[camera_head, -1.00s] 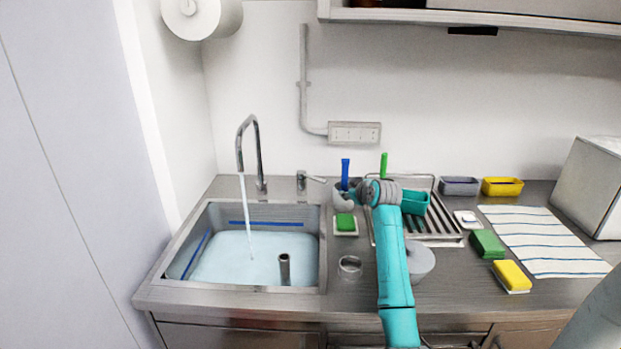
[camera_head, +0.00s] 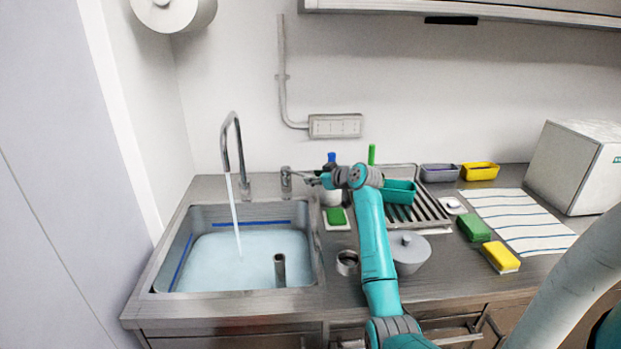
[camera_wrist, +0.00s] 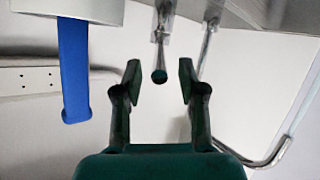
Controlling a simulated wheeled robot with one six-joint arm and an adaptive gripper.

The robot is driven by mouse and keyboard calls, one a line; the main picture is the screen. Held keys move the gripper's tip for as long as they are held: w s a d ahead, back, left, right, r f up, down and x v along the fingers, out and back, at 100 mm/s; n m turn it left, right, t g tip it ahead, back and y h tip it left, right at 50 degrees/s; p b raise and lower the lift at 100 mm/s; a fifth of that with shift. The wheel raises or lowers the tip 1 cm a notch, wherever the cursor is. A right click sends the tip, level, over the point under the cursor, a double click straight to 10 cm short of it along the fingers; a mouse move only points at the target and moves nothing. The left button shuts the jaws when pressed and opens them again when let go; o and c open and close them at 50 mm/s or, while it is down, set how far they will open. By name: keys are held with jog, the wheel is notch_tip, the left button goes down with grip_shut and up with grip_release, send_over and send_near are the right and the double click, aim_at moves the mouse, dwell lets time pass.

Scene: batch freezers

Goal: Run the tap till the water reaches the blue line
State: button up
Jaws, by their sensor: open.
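Water (camera_head: 230,201) runs from the curved tap spout (camera_head: 233,130) into the steel sink (camera_head: 305,212). The pale blue pool (camera_head: 215,262) lies close below the blue line (camera_head: 262,223) on the back wall; a thin strip of wall shows between them. The line also runs along the left wall. The tap lever (camera_head: 300,174) sticks out right from its small post (camera_head: 286,180). My gripper (camera_head: 316,181) is open at the lever's end. In the wrist view, my open fingers (camera_wrist: 158,82) stand either side of the lever's round tip (camera_wrist: 159,76), with gaps showing.
A standpipe (camera_head: 280,270) rises in the sink. A blue-handled brush (camera_head: 332,157) stands close behind my gripper; its handle (camera_wrist: 75,75) shows in the wrist view. A green sponge (camera_head: 337,216), metal cup (camera_head: 347,262) and lidded grey pot (camera_head: 409,252) crowd the counter.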

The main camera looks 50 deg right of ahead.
aim_at(298, 174)
jog(key=shift+x, duration=1.25)
grip_shut()
